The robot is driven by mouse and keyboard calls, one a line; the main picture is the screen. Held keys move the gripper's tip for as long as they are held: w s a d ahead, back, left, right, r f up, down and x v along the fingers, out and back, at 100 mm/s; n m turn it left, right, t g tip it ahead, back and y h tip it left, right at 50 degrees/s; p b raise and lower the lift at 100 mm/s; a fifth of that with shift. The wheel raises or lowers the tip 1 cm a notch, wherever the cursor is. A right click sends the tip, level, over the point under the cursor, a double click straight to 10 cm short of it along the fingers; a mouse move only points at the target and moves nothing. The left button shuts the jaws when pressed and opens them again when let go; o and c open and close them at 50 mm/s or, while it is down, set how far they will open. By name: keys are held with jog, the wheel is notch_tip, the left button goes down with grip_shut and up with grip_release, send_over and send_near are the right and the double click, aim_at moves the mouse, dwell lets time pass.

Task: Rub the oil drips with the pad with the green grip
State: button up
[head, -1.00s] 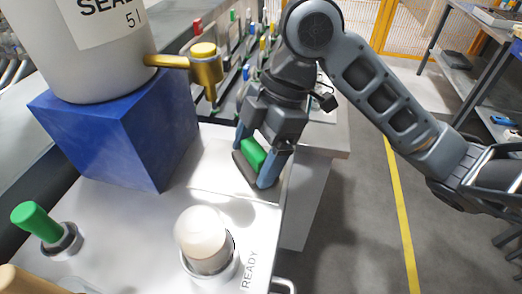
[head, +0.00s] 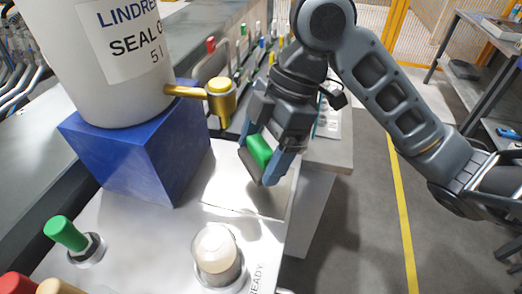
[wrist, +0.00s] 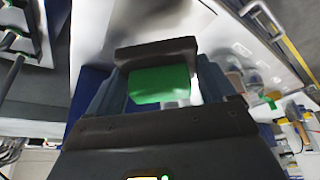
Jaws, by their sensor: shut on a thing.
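My gripper (head: 263,158) is shut on the green grip (head: 259,149) of a dark flat pad (head: 249,166). The pad is tilted and appears to be held a little above the bright worktop (head: 225,190), near its right edge. In the wrist view the green grip (wrist: 160,86) sits between my fingers, with the dark pad (wrist: 155,50) beyond it. I cannot make out any oil drips; glare whitens part of the worktop. A brass tap (head: 221,97) sticks out from the large white container (head: 115,95), left of my gripper.
The container stands on a blue block (head: 140,165) left of the pad. A pale domed knob (head: 216,249) and a green-topped peg (head: 65,233) stand up from the front of the worktop. Red and tan rounded tops show at lower left. Open floor lies right.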

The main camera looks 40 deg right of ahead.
jog(key=shift+r+p, duration=1.25)
jog(key=shift+r, duration=0.3)
jog(key=shift+f, duration=0.1)
